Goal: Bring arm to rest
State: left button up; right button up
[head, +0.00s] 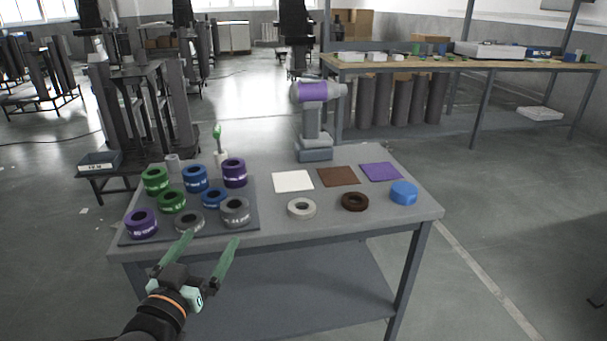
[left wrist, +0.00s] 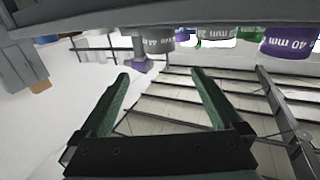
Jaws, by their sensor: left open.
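My left gripper (head: 208,250) is open and empty, with two green fingers spread apart. In the head view it is in front of the grey table's (head: 290,233) near left edge. It also shows in the left wrist view (left wrist: 161,75), with nothing between its fingers. A dark mat (head: 250,222) on the table's left carries several purple, green, blue and grey rings, among them a purple ring (head: 141,223) and a grey ring (head: 235,211). My right gripper is in neither view.
On the table are a light ring (head: 301,208), a brown ring (head: 354,201), a blue piece (head: 403,192) and white (head: 293,181), brown (head: 337,176) and purple (head: 380,172) squares. A grey device (head: 315,150) stands behind. A long workbench (head: 400,65) is at the back right.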

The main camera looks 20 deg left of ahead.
pick_arm(q)
jog(key=s+d+f+m+g+h, duration=0.2)
jog(key=s+d+f+g+h, duration=0.15)
jog(key=d+f, duration=0.65)
jog(key=s+d+f+m+g+h, duration=0.25)
jog(key=s+d+f, duration=0.3)
jog(key=f, duration=0.85)
jog(key=s+r+g+p, duration=0.1)
jog(key=r+p, duration=0.4)
jog(key=p, duration=0.5)
jog(key=s+r+g+p, duration=0.1)
jog(key=s+r+p, duration=0.3)
jog(key=p, duration=0.6)
jog(key=shift+s+r+n+y, duration=0.25)
jog(key=shift+r+n+y, duration=0.1)
jog(key=shift+r+y, duration=0.05)
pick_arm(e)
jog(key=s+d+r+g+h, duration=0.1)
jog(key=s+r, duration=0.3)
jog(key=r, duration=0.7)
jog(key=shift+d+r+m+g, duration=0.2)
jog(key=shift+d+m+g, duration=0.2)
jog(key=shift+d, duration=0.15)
